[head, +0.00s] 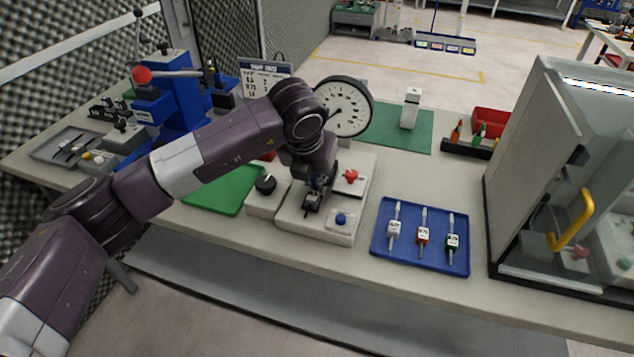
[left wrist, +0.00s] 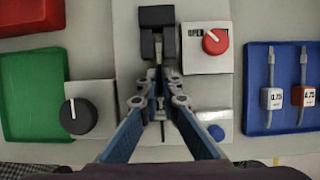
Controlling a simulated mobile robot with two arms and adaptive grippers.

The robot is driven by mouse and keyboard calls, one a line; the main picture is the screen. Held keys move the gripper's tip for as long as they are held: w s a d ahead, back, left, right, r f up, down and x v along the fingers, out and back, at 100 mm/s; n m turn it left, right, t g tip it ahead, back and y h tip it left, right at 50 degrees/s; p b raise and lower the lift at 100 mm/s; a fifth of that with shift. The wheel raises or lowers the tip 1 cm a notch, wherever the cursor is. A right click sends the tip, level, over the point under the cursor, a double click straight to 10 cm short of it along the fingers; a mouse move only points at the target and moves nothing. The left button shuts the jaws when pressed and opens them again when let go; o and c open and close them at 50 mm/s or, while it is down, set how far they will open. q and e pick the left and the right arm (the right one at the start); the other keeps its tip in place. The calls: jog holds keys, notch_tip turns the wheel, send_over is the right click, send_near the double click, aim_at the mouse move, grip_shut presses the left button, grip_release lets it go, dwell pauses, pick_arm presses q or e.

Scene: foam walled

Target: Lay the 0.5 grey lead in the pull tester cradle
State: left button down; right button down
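The pull tester is a pale housing (head: 287,219) with a round dial (head: 344,107) behind it. Its dark cradle block (left wrist: 157,20) stands at top centre in the left wrist view. My left gripper (head: 314,192) points down over the tester, just on the near side of that block. In the left wrist view my left gripper (left wrist: 160,103) has its fingers close around a thin dark-grey lead (left wrist: 158,75), whose far end reaches the block's slot. Its label is hidden, and I cannot tell whether it rests on the cradle. My right gripper is not in view.
A red knob (left wrist: 215,42) marked OPEN and a blue button (left wrist: 216,132) flank the gripper on the right; a black knob (left wrist: 78,116) is left. A blue tray (head: 379,250) holds three labelled leads.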

pick_arm(q)
jog(key=c, duration=2.1)
grip_release()
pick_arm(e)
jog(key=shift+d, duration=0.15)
pick_arm(q)
jog(key=shift+r, duration=0.1)
jog(key=v, duration=1.1)
jog(key=shift+s+a+r, duration=0.15)
jog(key=shift+s+r, duration=0.1)
jog(key=shift+r, duration=0.1)
jog(key=shift+f, duration=0.1)
